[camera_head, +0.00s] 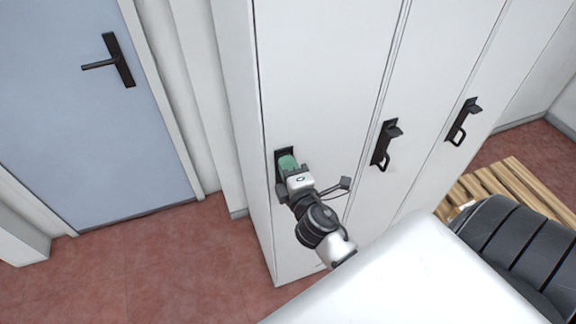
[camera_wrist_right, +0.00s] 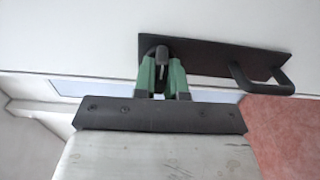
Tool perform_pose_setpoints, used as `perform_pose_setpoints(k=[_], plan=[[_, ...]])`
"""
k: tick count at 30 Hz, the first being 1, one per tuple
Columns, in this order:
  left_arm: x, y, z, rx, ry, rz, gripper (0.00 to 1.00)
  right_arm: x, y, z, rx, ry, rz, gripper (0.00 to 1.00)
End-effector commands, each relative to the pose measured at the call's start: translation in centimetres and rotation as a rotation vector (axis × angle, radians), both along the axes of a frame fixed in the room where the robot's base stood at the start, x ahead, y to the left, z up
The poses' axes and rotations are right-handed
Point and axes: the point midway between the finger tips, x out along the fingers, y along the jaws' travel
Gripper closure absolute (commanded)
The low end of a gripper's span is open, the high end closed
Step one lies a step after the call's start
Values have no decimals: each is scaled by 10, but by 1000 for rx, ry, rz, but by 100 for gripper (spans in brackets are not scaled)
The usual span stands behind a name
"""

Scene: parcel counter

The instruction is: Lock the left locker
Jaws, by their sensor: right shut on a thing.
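The left locker (camera_head: 318,80) is a tall white door, flush with its neighbours. Its black lock plate (camera_head: 281,154) is mostly hidden behind my right gripper (camera_head: 289,164). In the right wrist view, the plate (camera_wrist_right: 210,58) carries a small dark knob (camera_wrist_right: 160,52) at one end and a loop handle (camera_wrist_right: 264,86) at the other. My right gripper (camera_wrist_right: 162,72) has its green fingers shut on the knob, apart from the loop handle. My left gripper is in neither view.
Two more locker doors with black handles (camera_head: 382,146) (camera_head: 463,122) stand to the right. A blue door (camera_head: 85,120) is at the left. A slatted wooden pallet (camera_head: 500,185) lies at the right. Red floor (camera_head: 150,265) is clear at the left.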

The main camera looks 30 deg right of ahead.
Motion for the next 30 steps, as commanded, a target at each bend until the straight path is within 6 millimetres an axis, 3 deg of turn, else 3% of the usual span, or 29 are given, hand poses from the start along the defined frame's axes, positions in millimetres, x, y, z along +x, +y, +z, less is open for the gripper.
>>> perform_pose_setpoints(k=[3,4,8,20,30], plan=[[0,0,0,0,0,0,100,0,0,-1,-5,2,0,100],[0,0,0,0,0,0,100,0,0,-1,-4,2,0,84],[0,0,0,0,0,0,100,0,0,-1,-3,2,0,64],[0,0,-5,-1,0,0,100,-9,2,-3,-1,2,0,63],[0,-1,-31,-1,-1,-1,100,-70,17,-6,0,4,0,63]])
